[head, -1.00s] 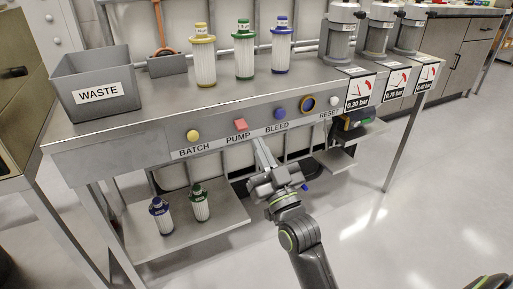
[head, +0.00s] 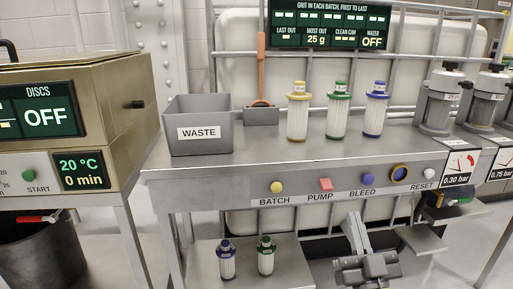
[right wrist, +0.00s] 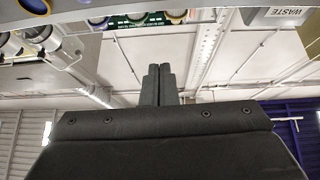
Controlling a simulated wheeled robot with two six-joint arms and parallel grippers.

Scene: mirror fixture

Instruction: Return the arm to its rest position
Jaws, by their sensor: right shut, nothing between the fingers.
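My right gripper (head: 355,232) shows at the bottom of the head view, in front of the bench and below its button panel. Its fingers point up, are shut together and hold nothing. In the right wrist view the closed fingers (right wrist: 160,85) point up the picture, with the ceiling behind and the bench's underside along the top. The gripper appears clear of the panel, which carries the yellow BATCH button (head: 277,188), red PUMP button (head: 325,184), blue BLEED button (head: 368,179) and white RESET button (head: 429,173). My left gripper is out of view.
The grey WASTE bin (head: 198,140) and yellow, green and blue filters (head: 337,112) stand on the bench (head: 240,172). Two smaller filters stand on the lower shelf (head: 290,270). A brass-coloured machine (head: 110,110) is at left. Clear canisters (head: 440,100) and pressure signs stand at right.

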